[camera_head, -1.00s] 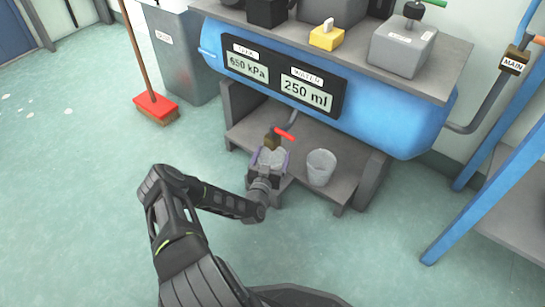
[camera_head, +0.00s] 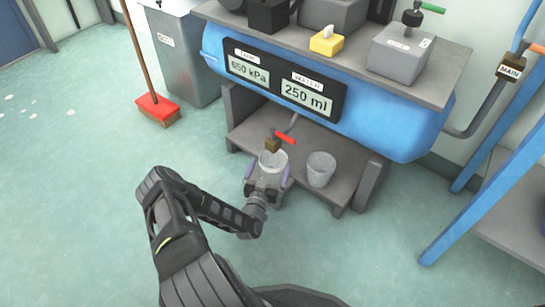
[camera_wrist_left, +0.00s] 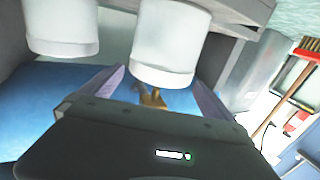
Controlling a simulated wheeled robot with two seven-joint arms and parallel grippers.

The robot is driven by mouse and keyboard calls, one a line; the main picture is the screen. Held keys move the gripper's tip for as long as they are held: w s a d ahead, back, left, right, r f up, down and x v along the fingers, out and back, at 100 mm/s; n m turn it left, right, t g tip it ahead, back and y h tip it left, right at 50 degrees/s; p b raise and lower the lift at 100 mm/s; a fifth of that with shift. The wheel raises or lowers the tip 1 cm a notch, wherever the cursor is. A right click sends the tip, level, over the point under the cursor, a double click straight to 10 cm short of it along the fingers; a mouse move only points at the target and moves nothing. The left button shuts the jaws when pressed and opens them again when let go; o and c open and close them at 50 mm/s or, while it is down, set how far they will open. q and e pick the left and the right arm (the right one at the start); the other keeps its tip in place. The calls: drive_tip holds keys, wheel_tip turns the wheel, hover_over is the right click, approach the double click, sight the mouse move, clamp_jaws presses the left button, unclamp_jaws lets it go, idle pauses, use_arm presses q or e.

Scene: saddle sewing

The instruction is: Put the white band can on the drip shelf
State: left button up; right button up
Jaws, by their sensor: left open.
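One pale grey-white can (camera_head: 273,162) stands upright on the drip shelf (camera_head: 345,150), below the brass tap (camera_head: 272,144) with a red handle. A second similar can (camera_head: 320,170) stands on the shelf to its right. I cannot tell which has the white band. My left gripper (camera_head: 268,180) is open, in front of the first can, with its purple-grey fingers on either side. In the left wrist view, the first can (camera_wrist_left: 168,45) shows beyond and between the fingers, and the second can (camera_wrist_left: 62,25) is to its left. My right gripper is not in view.
A blue tank (camera_head: 390,120) with display panels hangs over the shelf and limits room above. A blue frame (camera_head: 480,175) stands at the right. A red broom (camera_head: 156,108) and grey bin (camera_head: 187,55) stand at the left. The floor in front is clear.

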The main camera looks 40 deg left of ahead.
use_arm(q)
drive_tip(key=p+v, duration=0.2)
drive_tip(key=v, duration=0.5)
drive_tip(key=shift+c, duration=0.2)
idle(1.4)
